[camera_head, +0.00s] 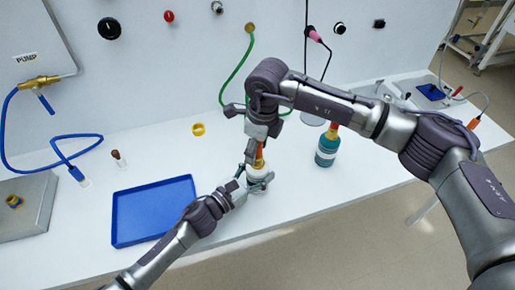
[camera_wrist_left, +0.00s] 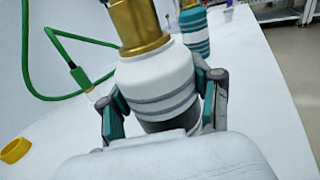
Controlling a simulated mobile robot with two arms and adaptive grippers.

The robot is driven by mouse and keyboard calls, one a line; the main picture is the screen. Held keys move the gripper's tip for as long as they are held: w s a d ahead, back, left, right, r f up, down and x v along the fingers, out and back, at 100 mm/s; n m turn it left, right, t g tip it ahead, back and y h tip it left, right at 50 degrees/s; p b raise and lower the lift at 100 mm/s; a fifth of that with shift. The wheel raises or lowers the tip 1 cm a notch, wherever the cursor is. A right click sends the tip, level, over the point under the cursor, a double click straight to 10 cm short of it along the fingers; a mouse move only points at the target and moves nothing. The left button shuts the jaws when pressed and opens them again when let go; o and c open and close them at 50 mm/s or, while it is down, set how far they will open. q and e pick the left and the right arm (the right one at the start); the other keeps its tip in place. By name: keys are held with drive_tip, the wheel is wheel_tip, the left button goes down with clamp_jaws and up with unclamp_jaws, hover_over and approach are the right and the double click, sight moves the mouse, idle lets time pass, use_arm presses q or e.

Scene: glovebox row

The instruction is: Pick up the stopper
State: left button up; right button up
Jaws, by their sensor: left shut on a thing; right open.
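A small brown piece (camera_head: 118,155), which looks like the stopper, stands on the bench left of centre, behind the blue tray and away from both grippers. My left gripper (camera_head: 257,181) is shut around a white and grey bottle (camera_head: 258,171). In the left wrist view the bottle (camera_wrist_left: 158,80) is upright between the fingers, with a gold neck (camera_wrist_left: 138,22) cut off by the top edge. My right gripper (camera_head: 258,156) is open, pointing down at the bottle's orange-gold top; whether it touches is hidden.
A blue tray (camera_head: 121,222) lies on the bench. A teal bottle (camera_head: 327,152) stands right of the grippers. A yellow ring (camera_head: 198,129), a blue hose (camera_head: 50,163) and a green hose (camera_head: 238,68) are behind. A grey box (camera_head: 30,225) is at the left.

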clamp_jaws()
idle(0.3)
wheel_tip(320, 180, up, 17)
idle(1.0)
use_arm(q)
drive_tip(key=o, duration=1.4)
